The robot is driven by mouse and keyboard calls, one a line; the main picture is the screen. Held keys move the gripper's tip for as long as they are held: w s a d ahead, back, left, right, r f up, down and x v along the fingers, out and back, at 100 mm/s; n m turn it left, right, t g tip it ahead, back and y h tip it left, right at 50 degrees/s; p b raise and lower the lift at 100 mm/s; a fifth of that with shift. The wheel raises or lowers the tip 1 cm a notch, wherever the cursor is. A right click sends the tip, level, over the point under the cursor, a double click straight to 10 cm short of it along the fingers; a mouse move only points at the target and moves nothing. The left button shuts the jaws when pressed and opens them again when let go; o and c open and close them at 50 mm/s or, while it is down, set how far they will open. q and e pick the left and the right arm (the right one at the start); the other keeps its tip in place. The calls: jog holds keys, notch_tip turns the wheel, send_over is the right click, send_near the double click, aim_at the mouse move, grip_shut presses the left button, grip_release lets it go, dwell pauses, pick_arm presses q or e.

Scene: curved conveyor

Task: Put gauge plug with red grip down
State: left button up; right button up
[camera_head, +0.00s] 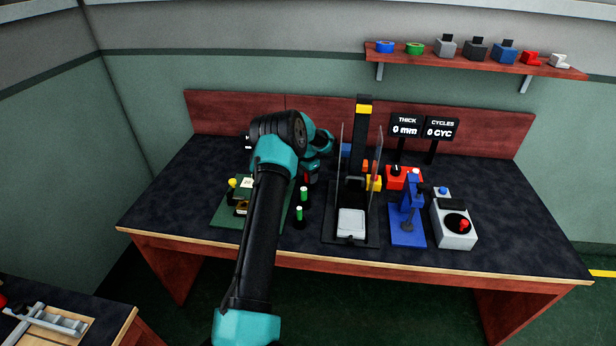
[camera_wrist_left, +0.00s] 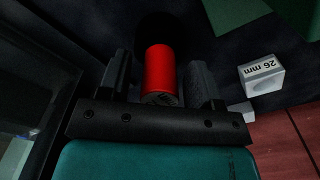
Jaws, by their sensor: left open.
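The gauge plug with the red grip (camera_wrist_left: 160,68) stands between the two dark fingers of my left gripper (camera_wrist_left: 160,80) in the left wrist view. The fingers are open, with a gap showing on each side of the red grip. The far end of the plug meets a round black shape (camera_wrist_left: 168,28); whether it is seated in it is too dark to tell. In the head view my left gripper (camera_head: 312,172) is over the table behind the green-topped plugs, mostly hidden by my arm. My right gripper is in neither view.
Two green-topped plugs (camera_head: 299,214) stand in black holders just right of my arm. A clear-walled press (camera_head: 350,240) is further right, then a blue stand (camera_head: 408,238) and a grey control box (camera_head: 456,236). A white block marked 26 mm (camera_wrist_left: 262,76) lies near the gripper.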

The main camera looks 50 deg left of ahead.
pick_arm(q)
jog(key=r, duration=1.1)
jog(key=shift+s+r, duration=0.2)
jog(key=shift+r, duration=0.2)
